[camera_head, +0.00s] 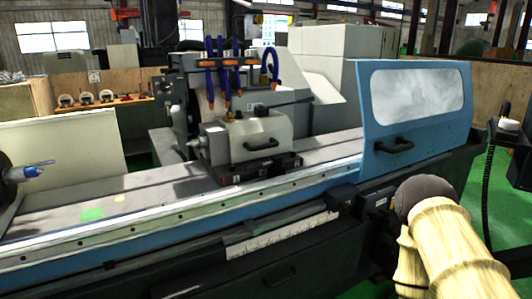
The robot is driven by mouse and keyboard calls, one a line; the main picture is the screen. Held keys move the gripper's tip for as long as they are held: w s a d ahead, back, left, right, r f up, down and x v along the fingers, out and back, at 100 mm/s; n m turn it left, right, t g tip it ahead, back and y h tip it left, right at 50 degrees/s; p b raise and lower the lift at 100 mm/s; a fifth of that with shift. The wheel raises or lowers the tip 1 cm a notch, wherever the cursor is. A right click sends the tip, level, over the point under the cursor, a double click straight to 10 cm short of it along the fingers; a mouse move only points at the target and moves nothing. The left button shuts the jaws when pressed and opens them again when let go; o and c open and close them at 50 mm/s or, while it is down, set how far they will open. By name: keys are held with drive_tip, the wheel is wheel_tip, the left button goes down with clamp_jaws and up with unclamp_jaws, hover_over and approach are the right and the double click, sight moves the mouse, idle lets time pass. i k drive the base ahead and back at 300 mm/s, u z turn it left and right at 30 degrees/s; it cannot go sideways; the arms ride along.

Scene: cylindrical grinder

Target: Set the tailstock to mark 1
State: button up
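The grinder's tailstock (245,139) appears to be the light grey block with a black handle, near the middle of the machine's table (150,205). A short pointed part sticks out of its left side. A white strip with fine graduations (280,236) runs along the machine's front, below and right of the block. Its numbers are too small to read, so I cannot tell which one is mark 1. My gripper is not in view.
A dark round workhead part with a blue piece (28,172) is at the left edge. A blue hinged guard with a window (415,105) covers the right end. Blue-and-orange coolant hoses (226,75) hang behind the block.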

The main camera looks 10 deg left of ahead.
sight(250, 139)
drive_tip(key=z, duration=1.1)
drive_tip(key=i, duration=1)
drive_tip(key=u, duration=1.35)
